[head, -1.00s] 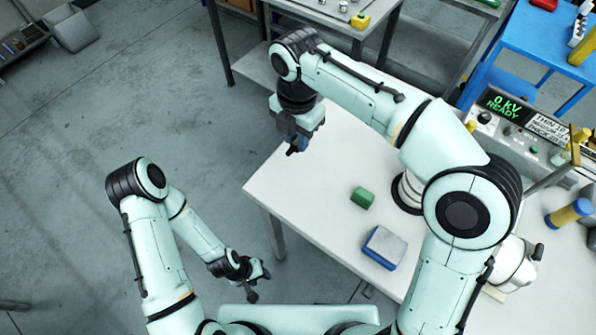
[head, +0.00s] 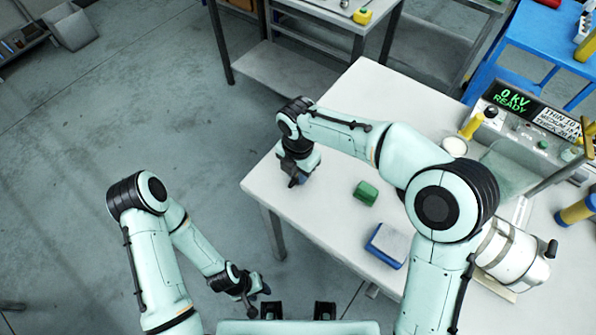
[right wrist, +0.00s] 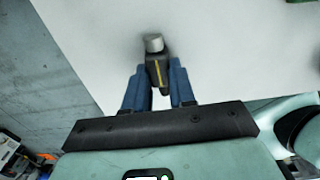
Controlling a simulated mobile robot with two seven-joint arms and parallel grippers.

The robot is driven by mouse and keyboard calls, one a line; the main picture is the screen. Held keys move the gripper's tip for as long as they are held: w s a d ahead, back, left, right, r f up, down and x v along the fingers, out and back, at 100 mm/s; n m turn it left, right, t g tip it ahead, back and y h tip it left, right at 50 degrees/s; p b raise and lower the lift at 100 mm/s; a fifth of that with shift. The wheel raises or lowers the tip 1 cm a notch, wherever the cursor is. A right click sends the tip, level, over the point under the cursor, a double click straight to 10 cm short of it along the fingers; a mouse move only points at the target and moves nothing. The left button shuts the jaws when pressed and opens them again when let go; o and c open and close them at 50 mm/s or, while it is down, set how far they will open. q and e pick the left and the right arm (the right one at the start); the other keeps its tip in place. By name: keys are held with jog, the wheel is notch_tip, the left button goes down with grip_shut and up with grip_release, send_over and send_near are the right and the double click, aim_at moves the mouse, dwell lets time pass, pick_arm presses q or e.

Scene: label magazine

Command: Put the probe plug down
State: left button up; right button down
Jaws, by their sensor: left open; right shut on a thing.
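The probe plug (right wrist: 155,62) is a black body with a yellow stripe and a silver metal end. In the right wrist view it sits between the blue fingers of my right gripper (head: 297,181), which is shut on it. The silver end points away from the gripper, over the white tabletop (head: 325,215). In the head view the gripper is low over the table's left part, and the plug is mostly hidden there. I cannot tell whether the plug touches the table. My left gripper (head: 250,300) is open and empty, off the table above the floor.
A green block (head: 366,193) and a blue-and-white pad (head: 387,245) lie on the table right of the right gripper. A tester with a lit "0 kV READY" display (head: 510,98) stands at the back right. The tabletop around the gripper is clear.

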jog(key=shift+f, duration=0.15)
jog(key=c, duration=0.9)
grip_release()
jog(key=shift+f, duration=0.1)
jog(key=shift+c, duration=0.2)
pick_arm(q)
jog(key=w+r+p, duration=0.2)
jog(key=shift+r, duration=0.35)
pick_arm(e)
notch_tip(320, 180, up, 12)
jog(key=shift+r, duration=0.25)
